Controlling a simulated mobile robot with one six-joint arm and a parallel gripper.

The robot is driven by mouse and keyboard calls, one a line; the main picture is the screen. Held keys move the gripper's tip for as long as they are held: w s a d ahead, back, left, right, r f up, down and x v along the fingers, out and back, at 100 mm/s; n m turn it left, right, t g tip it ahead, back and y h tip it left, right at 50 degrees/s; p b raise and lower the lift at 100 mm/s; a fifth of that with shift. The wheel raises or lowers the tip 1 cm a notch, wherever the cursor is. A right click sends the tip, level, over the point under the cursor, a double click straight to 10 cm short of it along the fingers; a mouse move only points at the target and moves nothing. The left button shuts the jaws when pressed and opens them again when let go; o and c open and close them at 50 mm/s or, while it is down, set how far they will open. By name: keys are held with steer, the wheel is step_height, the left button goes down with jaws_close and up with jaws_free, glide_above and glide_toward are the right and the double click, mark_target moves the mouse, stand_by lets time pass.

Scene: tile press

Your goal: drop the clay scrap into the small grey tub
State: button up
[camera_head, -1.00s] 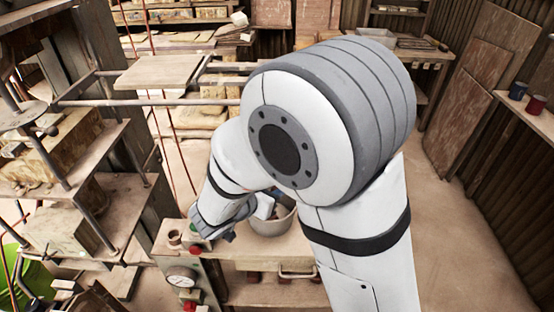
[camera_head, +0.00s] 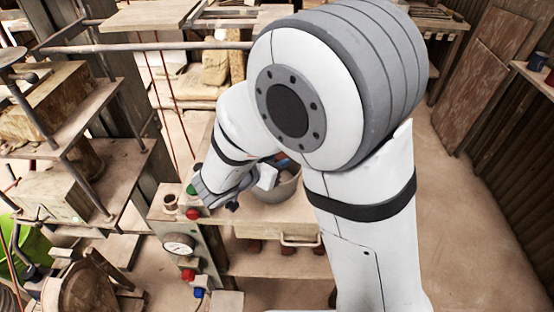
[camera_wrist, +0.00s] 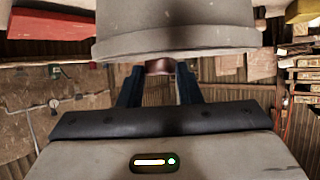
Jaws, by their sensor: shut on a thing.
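A grey tub (camera_head: 277,190) stands on the wooden bench beside my gripper in the head view, with blue and reddish bits showing inside. A grey, round-walled tub (camera_wrist: 175,38) also fills the top of the wrist view, close to the fingers. My gripper (camera_wrist: 158,84) has its two dark fingers a little apart, shut on a small brownish piece, the clay scrap (camera_wrist: 158,66). The tub partly hides the scrap. In the head view my gripper (camera_head: 232,206) is just left of the tub, and I cannot make out the scrap there.
A control post with a gauge (camera_head: 178,245) and coloured buttons stands left of the bench. A small brown cup (camera_head: 170,203) sits on top of it. Press shelves (camera_head: 75,190) with blocks crowd the left. The floor at the right (camera_head: 480,220) is open.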

steer(key=o, duration=1.1)
steer(key=shift+c, duration=0.2)
steer(key=v, duration=0.8)
steer(key=shift+p, duration=0.3)
steer(key=shift+d, duration=0.1)
